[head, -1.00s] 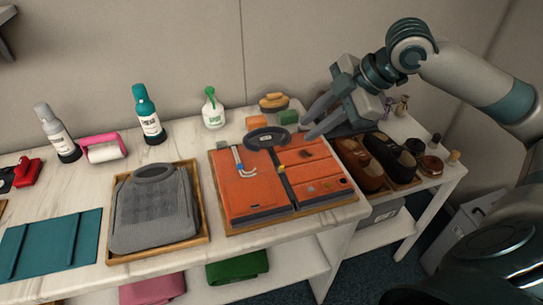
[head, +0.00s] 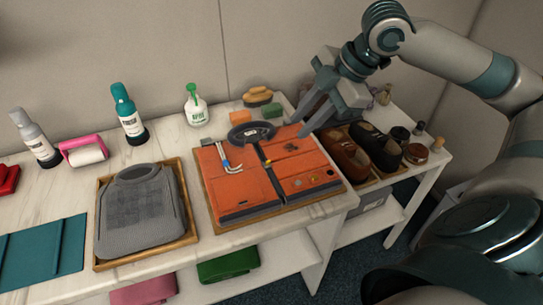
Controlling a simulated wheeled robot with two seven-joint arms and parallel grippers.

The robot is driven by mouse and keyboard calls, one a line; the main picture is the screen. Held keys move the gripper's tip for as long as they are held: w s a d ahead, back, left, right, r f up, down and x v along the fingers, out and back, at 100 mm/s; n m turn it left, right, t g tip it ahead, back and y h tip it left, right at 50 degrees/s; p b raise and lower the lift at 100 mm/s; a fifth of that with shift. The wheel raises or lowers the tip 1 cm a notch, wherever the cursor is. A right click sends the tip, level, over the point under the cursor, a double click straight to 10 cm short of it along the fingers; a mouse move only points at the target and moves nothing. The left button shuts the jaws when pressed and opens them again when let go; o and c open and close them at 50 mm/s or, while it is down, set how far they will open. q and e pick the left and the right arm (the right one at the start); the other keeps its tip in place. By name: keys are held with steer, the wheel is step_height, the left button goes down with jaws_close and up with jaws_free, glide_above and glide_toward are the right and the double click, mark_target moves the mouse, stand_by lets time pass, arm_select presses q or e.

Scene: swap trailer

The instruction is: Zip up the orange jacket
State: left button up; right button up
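The orange jacket (head: 235,190) lies folded flat on a wooden tray (head: 312,199) on the white marble table. Its dark collar (head: 250,134) is at the far edge, and a dark zip line runs down its middle. A small yellow piece (head: 267,163) sits on that line below the collar. A silver and blue hook-shaped thing (head: 226,160) lies on the jacket's left half. My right gripper (head: 300,128) is above the jacket's far right corner, pointing down-left, its fingers apart with nothing seen between them. My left gripper is not in view.
A grey folded garment (head: 138,215) on a tray lies to the left, with a teal cloth (head: 40,257) beyond. Bottles (head: 128,115), a pink lint roller (head: 83,151) and brushes (head: 258,97) line the back. Shoes (head: 345,155) stand right of the jacket.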

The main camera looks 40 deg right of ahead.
mark_target(269, 161)
steer(key=p+x, duration=0.1)
steer(key=x, duration=1.3)
steer(key=shift+w+r, duration=0.1)
steer(key=shift+w+a+f, duration=0.1)
steer(key=shift+a+f, duration=0.05)
steer(key=shift+f, duration=0.15)
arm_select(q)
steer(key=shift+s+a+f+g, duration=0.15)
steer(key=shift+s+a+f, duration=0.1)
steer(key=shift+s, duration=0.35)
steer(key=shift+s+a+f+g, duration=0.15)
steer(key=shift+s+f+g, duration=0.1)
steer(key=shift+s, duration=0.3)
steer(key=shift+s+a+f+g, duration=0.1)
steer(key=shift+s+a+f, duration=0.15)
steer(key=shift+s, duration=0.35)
arm_select(e)
steer(key=shift+w+f, duration=0.15)
steer(key=shift+f, duration=0.1)
jaws_close()
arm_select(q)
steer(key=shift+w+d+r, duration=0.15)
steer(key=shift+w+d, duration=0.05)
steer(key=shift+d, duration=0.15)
